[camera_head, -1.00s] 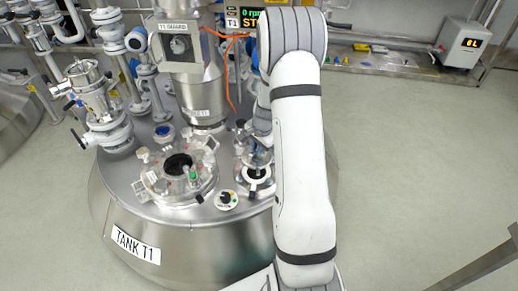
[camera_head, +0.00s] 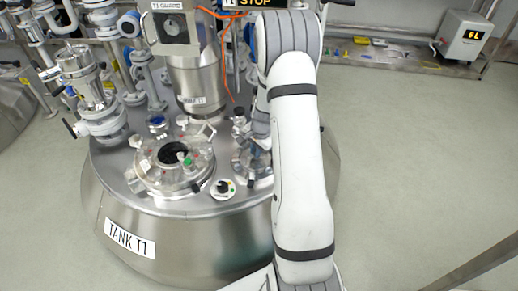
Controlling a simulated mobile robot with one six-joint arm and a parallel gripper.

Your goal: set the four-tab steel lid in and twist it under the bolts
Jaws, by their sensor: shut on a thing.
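The steel lid (camera_head: 256,156) is a small grey shape over the small port (camera_head: 245,173) on the tank top, right of the large round hatch. My gripper (camera_head: 259,143) is above the port, largely hidden behind my white arm, and is shut on the lid. The port's dark opening does not show; lid and gripper cover it. The bolts and tabs are too small to make out. I cannot tell whether the lid is seated or just above the port.
The large hatch (camera_head: 203,164) with clamps and a dark glass stands left of the port. A small round dial (camera_head: 222,188) sits in front. The guarded mixer column (camera_head: 197,75) and an orange cable (camera_head: 228,60) rise behind. Piping and a valve (camera_head: 100,115) stand at the left.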

